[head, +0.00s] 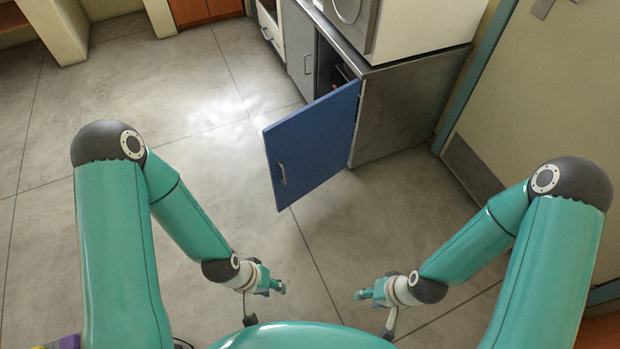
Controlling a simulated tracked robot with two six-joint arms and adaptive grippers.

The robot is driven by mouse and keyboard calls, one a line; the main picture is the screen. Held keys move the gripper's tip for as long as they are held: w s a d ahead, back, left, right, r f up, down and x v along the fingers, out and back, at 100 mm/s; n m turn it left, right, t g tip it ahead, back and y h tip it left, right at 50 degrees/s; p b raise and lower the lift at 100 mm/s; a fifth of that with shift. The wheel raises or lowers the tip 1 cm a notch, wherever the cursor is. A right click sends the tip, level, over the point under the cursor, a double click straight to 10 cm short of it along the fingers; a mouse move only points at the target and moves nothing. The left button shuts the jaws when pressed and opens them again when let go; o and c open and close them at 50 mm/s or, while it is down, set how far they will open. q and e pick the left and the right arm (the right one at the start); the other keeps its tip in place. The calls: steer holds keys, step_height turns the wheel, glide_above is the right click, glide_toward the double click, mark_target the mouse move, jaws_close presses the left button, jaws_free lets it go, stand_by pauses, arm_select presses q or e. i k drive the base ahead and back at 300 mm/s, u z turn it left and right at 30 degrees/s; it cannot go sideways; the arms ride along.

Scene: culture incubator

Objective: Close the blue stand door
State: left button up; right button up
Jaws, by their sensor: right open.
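The blue stand door (318,140) is swung wide open from the front of the grey stand (410,112). Its hinged edge is at the right, against the stand, and its free edge with a metal handle (282,174) points left. Part of the stand's dark inside shows above the door. My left gripper (277,285) is low in front of the door, apart from it; whether its jaws are open is too small to tell. My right gripper (370,293) is open, to the right of the left one, and touches nothing that I can see.
A white incubator (425,28) stands on top of the stand. A grey closed cabinet door (298,48) is beside the opening. A large pale door (545,95) is at the right. The tiled floor (130,100) is clear to the left and in front.

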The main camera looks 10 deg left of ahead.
mark_target(305, 149)
steer(key=k, duration=0.65)
steer(key=u, duration=0.35)
steer(key=i, duration=1.75)
steer(key=u, duration=0.2)
steer(key=k, duration=0.55)
steer(key=z, duration=0.1)
steer(key=i, duration=0.45)
steer(key=z, duration=0.05)
